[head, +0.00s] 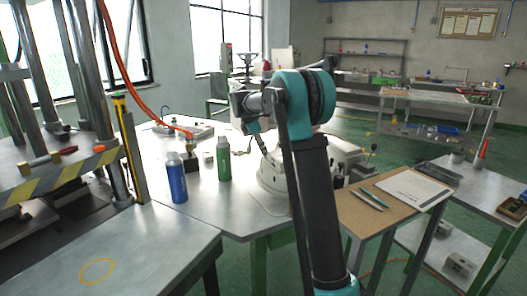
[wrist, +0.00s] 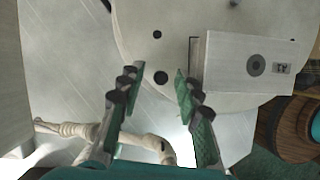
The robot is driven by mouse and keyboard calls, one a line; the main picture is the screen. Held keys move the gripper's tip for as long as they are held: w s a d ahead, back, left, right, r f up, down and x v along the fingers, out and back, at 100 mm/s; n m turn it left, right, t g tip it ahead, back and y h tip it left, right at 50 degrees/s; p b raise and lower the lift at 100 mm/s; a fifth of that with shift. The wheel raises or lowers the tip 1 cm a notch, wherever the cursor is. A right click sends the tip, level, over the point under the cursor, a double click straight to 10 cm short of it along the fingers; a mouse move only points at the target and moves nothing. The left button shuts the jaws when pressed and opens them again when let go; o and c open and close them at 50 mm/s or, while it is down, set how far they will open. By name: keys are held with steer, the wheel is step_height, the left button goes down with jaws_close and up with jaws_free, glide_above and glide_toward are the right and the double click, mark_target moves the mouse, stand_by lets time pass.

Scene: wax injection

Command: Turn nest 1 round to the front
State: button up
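In the wrist view a pale block (wrist: 225,62) with a dark round hole and a small marked plate (wrist: 281,68) sits on a round pale turntable (wrist: 140,20). The mark is too small to read surely, so I cannot tell whether this is nest 1. My gripper (wrist: 157,80) is open and empty. Its right finger is close to the block's left end; I cannot tell whether they touch. In the head view the white round machine (head: 270,178) is partly hidden behind my arm, and my gripper is hard to make out there.
A blue bottle (head: 177,180) and a green bottle (head: 223,160) stand on the metal table left of the machine. A press with a striped edge (head: 60,178) is at the far left. A board with a paper sheet (head: 413,188) and pens (head: 372,200) is at the right.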

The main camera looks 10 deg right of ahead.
steer(key=shift+c, duration=0.4)
jaws_close()
steer(key=shift+s, duration=0.1)
